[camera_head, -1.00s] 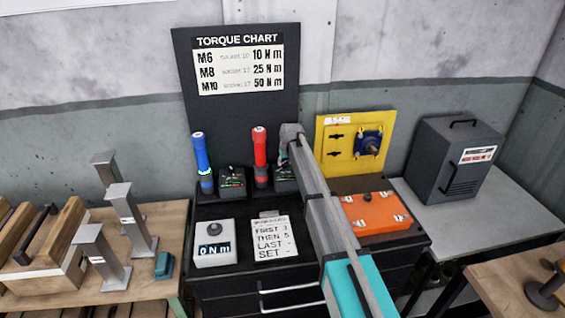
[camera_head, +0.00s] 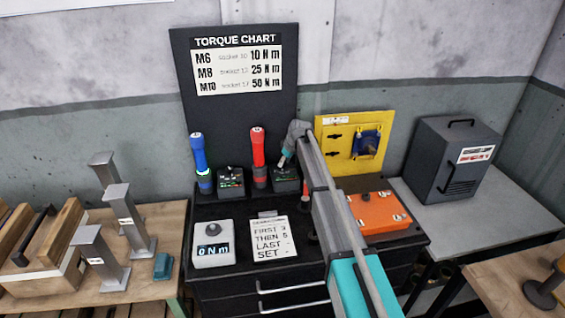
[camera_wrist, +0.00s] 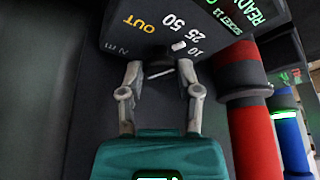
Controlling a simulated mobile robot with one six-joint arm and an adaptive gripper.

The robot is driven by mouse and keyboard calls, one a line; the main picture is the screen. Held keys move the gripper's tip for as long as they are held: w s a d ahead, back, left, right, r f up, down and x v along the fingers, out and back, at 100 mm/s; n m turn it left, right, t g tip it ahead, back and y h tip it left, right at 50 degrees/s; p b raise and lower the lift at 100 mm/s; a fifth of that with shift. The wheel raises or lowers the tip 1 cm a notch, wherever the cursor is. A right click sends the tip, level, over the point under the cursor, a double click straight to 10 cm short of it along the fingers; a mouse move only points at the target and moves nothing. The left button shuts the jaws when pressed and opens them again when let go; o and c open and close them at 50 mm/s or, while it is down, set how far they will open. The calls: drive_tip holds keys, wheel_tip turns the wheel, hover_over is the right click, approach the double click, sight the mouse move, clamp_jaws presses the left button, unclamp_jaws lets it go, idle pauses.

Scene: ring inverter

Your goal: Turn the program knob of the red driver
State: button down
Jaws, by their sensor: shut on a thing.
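The red driver (camera_head: 258,152) stands upright at the back of the black cabinet, and shows at the right in the wrist view (camera_wrist: 252,130). Its dark control box (camera_head: 287,186) stands beside it. In the wrist view the box face (camera_wrist: 140,30) carries the marks 10, 25, 50, "N m" and "OUT", and a green-lit screen (camera_wrist: 236,12) reading READY. A white pointer (camera_wrist: 178,45) is near the 10. My gripper (camera_wrist: 160,72) is shut on the program knob, with a finger on either side; the knob's body is mostly hidden. In the head view my gripper (camera_head: 284,160) is at the box.
The blue driver (camera_head: 200,160) and its box (camera_head: 231,182) stand to the left. A meter reading 0 N m (camera_head: 213,245) and a note card (camera_head: 272,240) lie in front. An orange case (camera_head: 375,213) and yellow panel (camera_head: 338,150) are to the right.

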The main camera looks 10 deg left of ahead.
drive_tip(key=shift+s+d+f, duration=0.1)
drive_tip(key=shift+c, duration=1.3)
unclamp_jaws()
